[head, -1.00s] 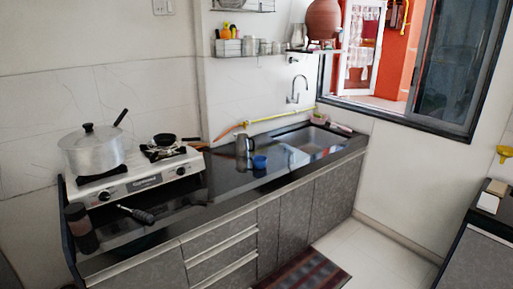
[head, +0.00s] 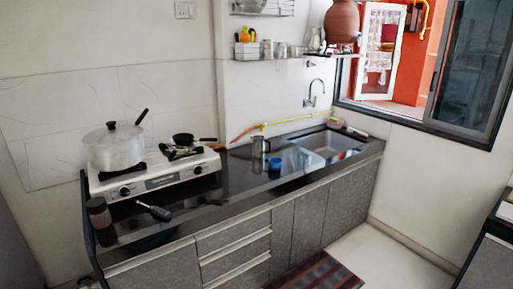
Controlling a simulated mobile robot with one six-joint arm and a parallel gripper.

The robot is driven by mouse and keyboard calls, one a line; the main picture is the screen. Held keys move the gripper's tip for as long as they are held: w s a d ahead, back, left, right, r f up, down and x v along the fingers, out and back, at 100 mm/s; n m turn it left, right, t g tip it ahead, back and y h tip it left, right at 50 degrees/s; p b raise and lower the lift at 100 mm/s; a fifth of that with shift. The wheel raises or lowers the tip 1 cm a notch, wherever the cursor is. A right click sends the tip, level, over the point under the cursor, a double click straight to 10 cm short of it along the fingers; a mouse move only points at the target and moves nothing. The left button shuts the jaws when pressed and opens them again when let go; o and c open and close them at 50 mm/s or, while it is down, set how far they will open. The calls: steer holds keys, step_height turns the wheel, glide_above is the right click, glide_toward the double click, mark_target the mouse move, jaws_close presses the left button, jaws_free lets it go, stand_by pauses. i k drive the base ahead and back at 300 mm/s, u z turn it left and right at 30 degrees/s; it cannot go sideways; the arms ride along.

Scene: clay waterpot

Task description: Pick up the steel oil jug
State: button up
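A small steel jug (head: 260,147) stands upright on the dark countertop (head: 232,178), between the stove and the sink. It looks like the steel oil jug. A small blue cup (head: 274,164) stands just in front of it, to the right. My gripper is not in view.
A gas stove (head: 150,178) with a large lidded pot (head: 114,148) and a small black pan (head: 184,139) is left of the jug. A sink (head: 328,143) lies to the right. A yellow-orange hose (head: 285,122) runs behind. A shelf with a clay pot (head: 342,22) hangs above.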

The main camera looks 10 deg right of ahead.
mark_target(258, 145)
steer(key=i, duration=0.9)
steer(key=z, duration=0.05)
